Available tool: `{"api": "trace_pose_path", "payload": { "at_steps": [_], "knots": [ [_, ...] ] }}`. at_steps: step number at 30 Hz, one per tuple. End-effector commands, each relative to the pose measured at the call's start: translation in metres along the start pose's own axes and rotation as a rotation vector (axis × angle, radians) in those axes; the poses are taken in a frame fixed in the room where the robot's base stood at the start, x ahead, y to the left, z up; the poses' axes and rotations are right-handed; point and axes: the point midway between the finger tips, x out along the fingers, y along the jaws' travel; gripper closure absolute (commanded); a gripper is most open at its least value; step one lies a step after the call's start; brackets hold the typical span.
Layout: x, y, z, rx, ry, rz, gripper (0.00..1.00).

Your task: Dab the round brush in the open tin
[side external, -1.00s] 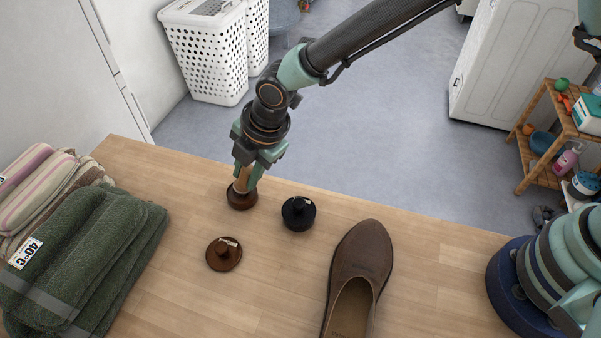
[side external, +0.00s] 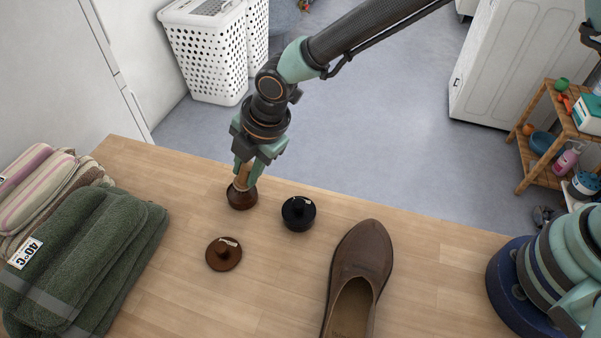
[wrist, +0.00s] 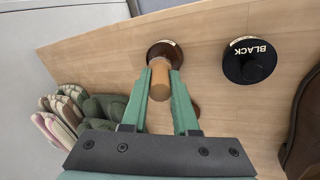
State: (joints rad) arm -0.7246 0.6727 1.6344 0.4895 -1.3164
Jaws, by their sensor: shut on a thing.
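My gripper (side external: 247,174) is shut on the round brush's light wooden handle (side external: 243,180), which also shows between the fingers in the wrist view (wrist: 160,80). The brush points down, slightly tilted, at the open brown tin (side external: 241,202) near the table's far edge; the tin's rim also shows in the wrist view (wrist: 165,48). The bristles are hidden, so I cannot tell how deep they sit or whether they touch the polish. A brown lid with a knob (side external: 223,256) lies flat in front of the tin.
A black-lidded tin (side external: 298,215), marked BLACK in the wrist view (wrist: 253,67), stands close to the right. A brown shoe (side external: 363,255) lies further right. Folded towels (side external: 85,255) fill the left end. The wooden table (side external: 270,285) is clear in front.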

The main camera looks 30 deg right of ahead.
Motion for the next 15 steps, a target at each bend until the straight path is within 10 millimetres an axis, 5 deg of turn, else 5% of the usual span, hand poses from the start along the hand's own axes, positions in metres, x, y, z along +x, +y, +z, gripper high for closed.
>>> {"api": "trace_pose_path", "payload": {
  "at_steps": [15],
  "knots": [
    [-0.037, 0.014, -0.004, 0.000, 0.001, 0.005, 1.00]
  ]
}}
